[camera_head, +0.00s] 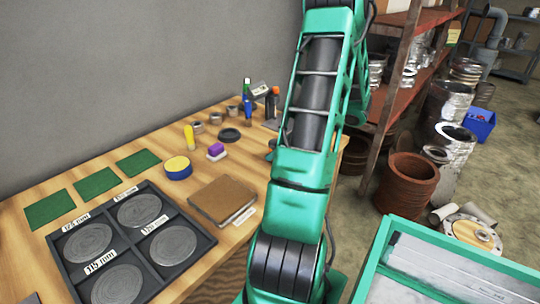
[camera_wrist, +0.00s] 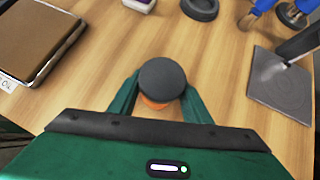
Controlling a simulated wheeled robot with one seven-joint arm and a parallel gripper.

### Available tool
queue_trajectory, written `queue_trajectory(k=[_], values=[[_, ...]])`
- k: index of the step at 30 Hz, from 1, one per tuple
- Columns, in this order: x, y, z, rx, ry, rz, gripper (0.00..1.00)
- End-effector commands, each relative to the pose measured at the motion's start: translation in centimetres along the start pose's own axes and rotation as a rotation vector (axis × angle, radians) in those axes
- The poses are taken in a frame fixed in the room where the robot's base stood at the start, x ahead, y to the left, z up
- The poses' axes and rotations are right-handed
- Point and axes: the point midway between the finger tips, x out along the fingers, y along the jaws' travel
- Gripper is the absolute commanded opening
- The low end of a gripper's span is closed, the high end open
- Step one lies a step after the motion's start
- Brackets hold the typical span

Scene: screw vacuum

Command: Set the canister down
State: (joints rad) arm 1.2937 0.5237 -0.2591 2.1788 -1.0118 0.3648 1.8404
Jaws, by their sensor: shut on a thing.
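In the wrist view, the canister (camera_wrist: 162,77) shows from above as a round dark grey lid with a strip of orange below it. My gripper (camera_wrist: 162,88) is shut on it, with one green finger on each side. The wooden table top (camera_wrist: 110,70) lies under it; whether the canister's base touches the wood cannot be told. In the head view, my green arm covers the canister and most of the gripper.
A brown square pad (camera_head: 222,199) lies left of my arm on the table. A dark ring (camera_head: 229,135), a purple-and-white block (camera_head: 216,152) and a blue-and-yellow tin (camera_head: 178,168) stand farther back. A grey plate (camera_wrist: 281,86) lies to the right in the wrist view. Bare wood surrounds the canister.

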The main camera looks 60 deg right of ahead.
Motion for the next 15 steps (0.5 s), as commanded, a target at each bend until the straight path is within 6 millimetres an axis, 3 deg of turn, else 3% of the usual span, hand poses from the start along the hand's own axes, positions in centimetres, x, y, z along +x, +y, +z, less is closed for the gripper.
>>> queue_trajectory(k=[10, 11, 12, 13, 15], values=[[0.33, 0.03, -0.34, 0.000, 0.000, 0.000, 0.20], [0.36, 0.03, -0.37, 0.001, 0.000, 0.000, 0.46], [0.34, 0.03, -0.35, 0.000, 0.000, 0.000, 0.56], [0.33, 0.02, -0.35, 0.000, 0.000, 0.000, 0.63], [0.33, 0.02, -0.34, 0.000, 0.000, 0.000, 0.63]])
